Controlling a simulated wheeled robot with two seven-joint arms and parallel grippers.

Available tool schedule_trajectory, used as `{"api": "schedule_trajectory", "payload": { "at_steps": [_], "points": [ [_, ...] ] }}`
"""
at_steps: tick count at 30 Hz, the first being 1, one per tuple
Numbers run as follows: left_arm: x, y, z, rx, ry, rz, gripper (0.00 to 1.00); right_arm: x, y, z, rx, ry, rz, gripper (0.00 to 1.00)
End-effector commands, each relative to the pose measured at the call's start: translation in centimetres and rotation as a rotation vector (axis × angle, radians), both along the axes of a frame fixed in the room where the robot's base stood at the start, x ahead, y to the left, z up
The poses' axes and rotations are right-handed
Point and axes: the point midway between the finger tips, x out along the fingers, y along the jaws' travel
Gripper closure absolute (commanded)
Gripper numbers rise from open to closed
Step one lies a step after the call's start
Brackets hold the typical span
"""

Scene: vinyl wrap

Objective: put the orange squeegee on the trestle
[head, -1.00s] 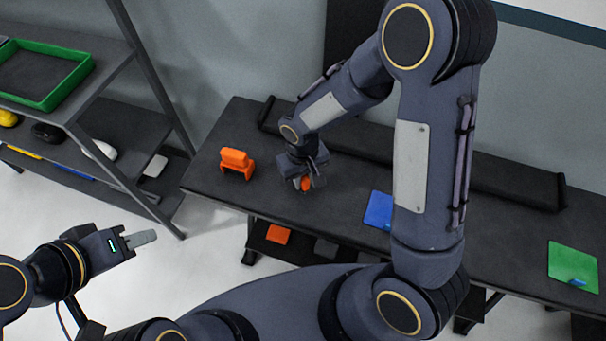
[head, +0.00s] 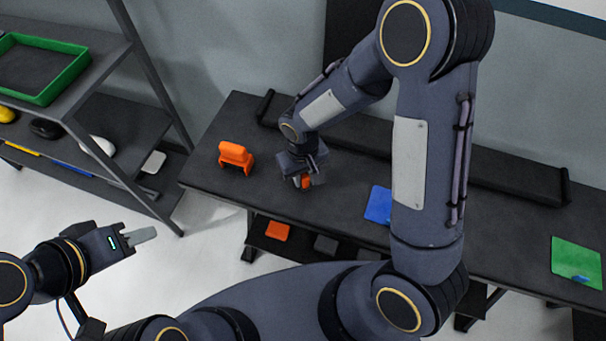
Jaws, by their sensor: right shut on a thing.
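My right gripper (head: 304,182) is low over the dark bench (head: 335,195), shut on a small orange thing (head: 307,182). The fingers hide most of that thing, so its full shape does not show; it may be the orange squeegee. An orange block with legs, which looks like a small trestle (head: 235,155), stands upright on the bench to the left of my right gripper, apart from it. My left gripper (head: 143,236) is off to the left, away from the bench, with nothing visible in it; its finger gap does not show.
A blue flat piece (head: 378,204) lies on the bench, partly behind my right arm. A green flat piece (head: 576,260) lies at the right. A long dark roll (head: 500,187) lies along the back. An orange flat piece (head: 277,230) is on the lower shelf. A rack with a green-rimmed tray (head: 84,62) stands left.

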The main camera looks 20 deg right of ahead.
Motion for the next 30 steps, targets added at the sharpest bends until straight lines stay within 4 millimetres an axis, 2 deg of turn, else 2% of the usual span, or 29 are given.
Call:
{"api": "schedule_trajectory", "payload": {
  "at_steps": [4,5,10,20,23,30],
  "points": [
    [0.0,0.0,-0.4,0.0,0.0,0.0,0.64,0.0,0.0,-0.4,0.0,0.0,0.0,1.0],
    [0.0,0.0,-0.3,0.0,0.0,0.0,0.64,0.0,0.0,-0.3,0.0,0.0,0.0,0.8],
    [0.0,0.0,-0.3,0.0,0.0,0.0,0.64,0.0,0.0,-0.3,0.0,0.0,0.0,0.57],
    [0.0,0.0,-0.3,0.0,0.0,0.0,0.64,0.1,0.0,0.1,0.0,-0.001,0.0,0.57],
    [0.0,0.0,-0.3,0.0,0.0,0.0,0.64,0.2,0.0,1.3,0.001,-0.005,0.0,0.57],
    [0.0,0.0,-0.4,0.0,0.0,0.0,0.64,0.2,0.0,5.4,0.002,-0.005,0.0,0.57]
  ]
}}
